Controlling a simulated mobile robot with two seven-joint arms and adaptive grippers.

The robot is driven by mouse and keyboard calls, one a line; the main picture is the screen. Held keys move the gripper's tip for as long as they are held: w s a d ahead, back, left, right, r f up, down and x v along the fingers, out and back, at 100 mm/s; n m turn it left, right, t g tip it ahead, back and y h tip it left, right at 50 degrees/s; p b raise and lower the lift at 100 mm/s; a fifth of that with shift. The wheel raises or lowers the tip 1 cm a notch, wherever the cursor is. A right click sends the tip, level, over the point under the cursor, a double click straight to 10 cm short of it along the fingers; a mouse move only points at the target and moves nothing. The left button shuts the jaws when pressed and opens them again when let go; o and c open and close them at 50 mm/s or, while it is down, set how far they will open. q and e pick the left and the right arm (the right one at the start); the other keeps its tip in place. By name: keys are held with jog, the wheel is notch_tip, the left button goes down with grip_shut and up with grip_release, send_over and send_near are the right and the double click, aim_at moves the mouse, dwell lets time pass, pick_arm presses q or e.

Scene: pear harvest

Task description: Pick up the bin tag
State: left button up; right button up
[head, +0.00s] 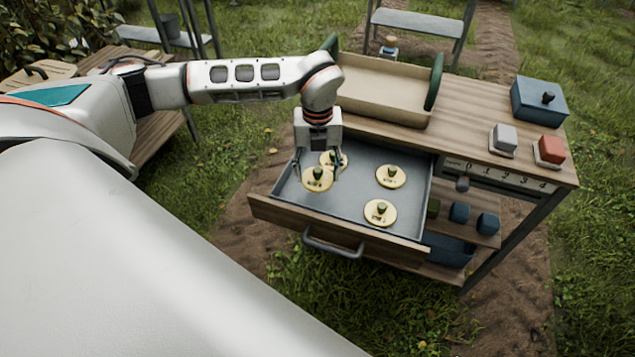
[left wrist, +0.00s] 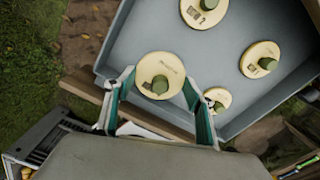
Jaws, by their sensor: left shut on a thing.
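The bin tag (head: 317,179) is a round, pale yellow disc with a green knob and small dark print. My left gripper (head: 318,168) points down over the open drawer (head: 352,200) and is shut on this tag. In the left wrist view the held tag (left wrist: 160,70) sits between the two green-lined fingers. Three similar tags lie in the drawer: one just behind the held tag (head: 338,157), one to the right (head: 391,176) and one near the front (head: 380,212).
A beige tray with green ends (head: 385,92) stands on the wooden bench top. A blue box (head: 539,101), a grey block (head: 503,138) and a red block (head: 550,150) sit at the right. Lower shelves hold blue items (head: 459,213). Grass lies around the bench.

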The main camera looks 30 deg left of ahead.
aim_at(318, 170)
pick_arm(q)
notch_tip(318, 170, up, 14)
jog(key=shift+f, duration=0.15)
